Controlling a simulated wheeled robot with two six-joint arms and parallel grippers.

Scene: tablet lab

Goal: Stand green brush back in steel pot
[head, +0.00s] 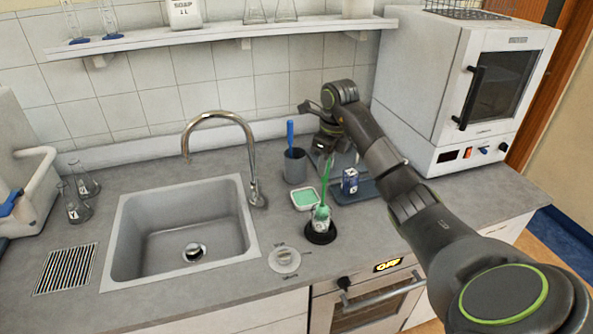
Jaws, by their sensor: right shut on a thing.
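The green brush (325,185) is upright, its handle held at the top by my right gripper (326,150). Its lower end overlaps a small clear vessel (321,222) on a black round base (320,237); it looks to be inside, though I cannot tell how deep. The steel pot (295,171), a grey cup, stands to the left and behind, with a blue brush (290,135) in it. My right gripper is shut on the green brush, its fingers partly hidden. My left gripper is not in view.
A green-filled white dish (304,198) lies between pot and vessel. The sink (185,215) and tap (222,115) are left. A round white lid-like thing (284,260) lies in front.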

